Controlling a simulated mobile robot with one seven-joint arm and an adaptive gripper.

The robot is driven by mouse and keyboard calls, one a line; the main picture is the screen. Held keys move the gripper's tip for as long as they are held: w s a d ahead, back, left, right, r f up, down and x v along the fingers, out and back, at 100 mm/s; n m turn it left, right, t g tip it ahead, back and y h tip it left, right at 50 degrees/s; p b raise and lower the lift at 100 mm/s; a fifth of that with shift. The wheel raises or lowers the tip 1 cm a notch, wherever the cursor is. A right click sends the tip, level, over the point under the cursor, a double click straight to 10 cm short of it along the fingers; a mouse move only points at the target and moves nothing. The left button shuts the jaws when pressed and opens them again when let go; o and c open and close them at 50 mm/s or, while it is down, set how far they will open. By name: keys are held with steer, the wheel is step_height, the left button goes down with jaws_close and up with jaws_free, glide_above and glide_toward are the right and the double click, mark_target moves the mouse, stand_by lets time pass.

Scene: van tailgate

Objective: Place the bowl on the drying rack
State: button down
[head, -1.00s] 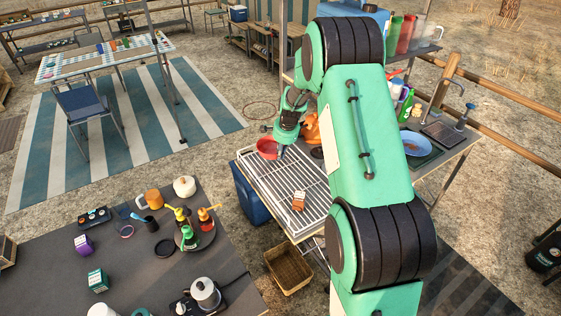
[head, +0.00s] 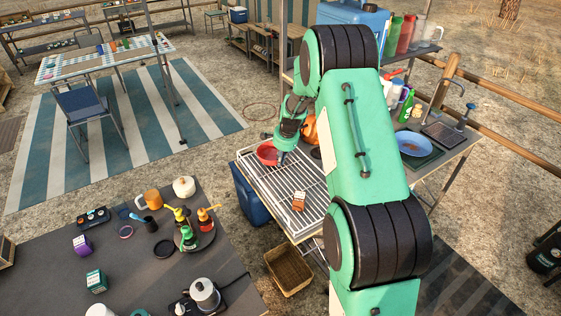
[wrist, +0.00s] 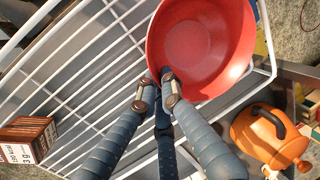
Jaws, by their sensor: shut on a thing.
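The red bowl (head: 267,154) is at the far left corner of the white wire drying rack (head: 284,189) in the head view. In the wrist view the bowl (wrist: 210,40) is upright or nearly so, its open side showing, over the rack's end and close to its raised rim. My gripper (wrist: 166,85) is shut on the bowl's near rim. In the head view the gripper (head: 281,150) is small and partly hidden by my arm. I cannot tell whether the bowl's base touches the wires.
A small brown carton (head: 299,201) stands on the rack's near part. An orange watering can (wrist: 268,135) is beside the rack's end. The rack's middle is clear.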

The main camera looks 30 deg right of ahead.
steer(key=shift+f, duration=0.15)
steer(key=c, duration=1.9)
jaws_free()
steer(key=p+v, duration=0.1)
steer(key=v, duration=1.1)
steer(key=shift+p, duration=0.4)
steer(key=shift+r, duration=0.3)
